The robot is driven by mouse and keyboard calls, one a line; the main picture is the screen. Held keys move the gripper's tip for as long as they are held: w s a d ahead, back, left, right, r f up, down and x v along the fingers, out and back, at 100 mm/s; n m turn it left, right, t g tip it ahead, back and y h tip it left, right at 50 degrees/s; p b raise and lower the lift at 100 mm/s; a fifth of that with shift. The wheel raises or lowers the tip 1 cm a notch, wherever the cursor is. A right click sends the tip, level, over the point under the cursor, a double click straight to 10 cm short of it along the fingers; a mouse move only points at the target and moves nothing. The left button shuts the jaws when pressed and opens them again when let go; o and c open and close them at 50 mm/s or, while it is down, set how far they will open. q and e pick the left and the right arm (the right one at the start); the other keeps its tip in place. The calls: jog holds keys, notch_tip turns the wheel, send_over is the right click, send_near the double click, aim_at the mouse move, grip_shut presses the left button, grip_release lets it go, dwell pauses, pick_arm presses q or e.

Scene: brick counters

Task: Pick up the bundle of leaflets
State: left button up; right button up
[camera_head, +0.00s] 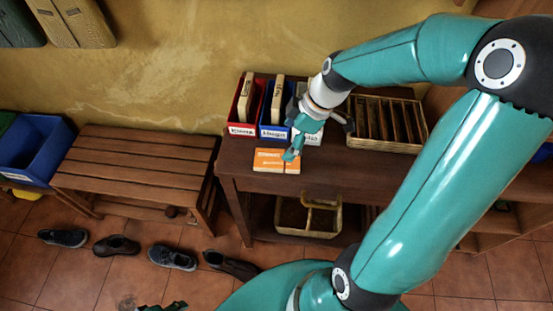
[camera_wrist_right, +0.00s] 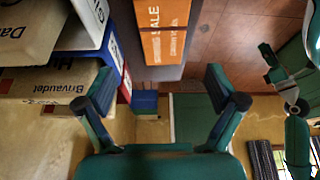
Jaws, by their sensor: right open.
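The bundle of leaflets (camera_head: 275,160) is a flat orange stack with pale print, lying at the front edge of the dark wooden table (camera_head: 235,168). In the right wrist view the orange bundle (camera_wrist_right: 163,32) shows its "SALE" print at the top centre, beyond the fingers. My right gripper (camera_head: 293,153) is just above the right part of the bundle and covers some of it. In the wrist view the right gripper (camera_wrist_right: 160,88) has its fingers wide apart with nothing between them. A small part of my left gripper (camera_head: 162,307) seems to show at the bottom edge; its fingers are unclear.
Red (camera_head: 243,105), blue (camera_head: 274,110) and white (camera_head: 311,136) file holders stand close behind the bundle. A compartmented wicker tray (camera_head: 387,122) is at right. A basket (camera_head: 307,219) sits on the lower shelf. A slatted bench (camera_head: 137,160) and several shoes are to the left.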

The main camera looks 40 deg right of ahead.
aim_at(278, 158)
jog(key=shift+x, duration=1.15)
jog(key=shift+s+p+x, duration=0.15)
jog(key=shift+x, duration=1.25)
jog(key=shift+s+p+x, duration=0.15)
jog(key=shift+s+x, duration=0.05)
jog(key=shift+x, duration=1.15)
jog(key=c, duration=1.1)
jog(key=shift+c, duration=0.2)
jog(key=shift+r, duration=0.1)
